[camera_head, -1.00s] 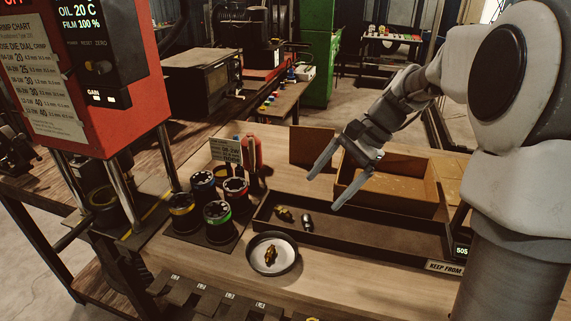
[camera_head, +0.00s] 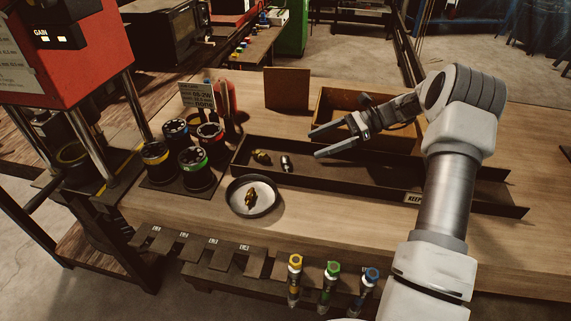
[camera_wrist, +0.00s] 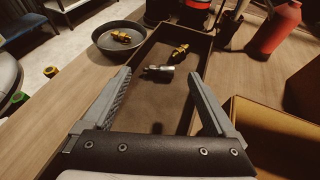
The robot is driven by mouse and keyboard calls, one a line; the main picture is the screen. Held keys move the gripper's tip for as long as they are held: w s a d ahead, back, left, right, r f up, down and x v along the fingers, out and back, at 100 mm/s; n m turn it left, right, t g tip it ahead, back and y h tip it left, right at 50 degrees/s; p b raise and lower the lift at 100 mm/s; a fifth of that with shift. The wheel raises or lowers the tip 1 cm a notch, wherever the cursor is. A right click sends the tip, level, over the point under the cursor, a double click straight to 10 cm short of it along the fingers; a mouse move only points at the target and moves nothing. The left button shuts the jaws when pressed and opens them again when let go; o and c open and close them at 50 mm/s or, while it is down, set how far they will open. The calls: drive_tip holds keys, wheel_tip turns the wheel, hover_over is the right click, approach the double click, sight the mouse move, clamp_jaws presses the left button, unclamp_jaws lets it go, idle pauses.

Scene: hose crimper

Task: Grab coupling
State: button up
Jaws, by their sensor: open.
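A brass coupling (camera_head: 261,157) and a silver coupling (camera_head: 286,163) lie apart at the left end of the long dark tray (camera_head: 400,184). Another brass coupling (camera_head: 251,198) sits in the round dish (camera_head: 268,208) in front of the tray. In the wrist view the silver coupling (camera_wrist: 159,72), the tray's brass coupling (camera_wrist: 180,52) and the dish's brass coupling (camera_wrist: 121,37) lie beyond the fingertips. My gripper (camera_head: 312,144) is open and empty above the tray, to the right of the couplings; its fingers also frame the tray in the wrist view (camera_wrist: 165,85).
Several dark cylinders with coloured rings (camera_head: 194,160) stand left of the tray. An open cardboard box (camera_head: 345,100) stands behind it, and a red bottle (camera_wrist: 274,30) beyond. The red crimper (camera_head: 70,60) is at far left. Hoses (camera_head: 328,285) hang at the table's front edge.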

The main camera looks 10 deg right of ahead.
sight(288, 166)
wheel_tip(288, 166, down, 4)
drive_tip(key=shift+r, duration=0.1)
drive_tip(key=shift+x, duration=1.05)
drive_tip(key=shift+p+x, duration=0.3)
drive_tip(key=shift+x, duration=2.45)
drive_tip(key=c, duration=1.2)
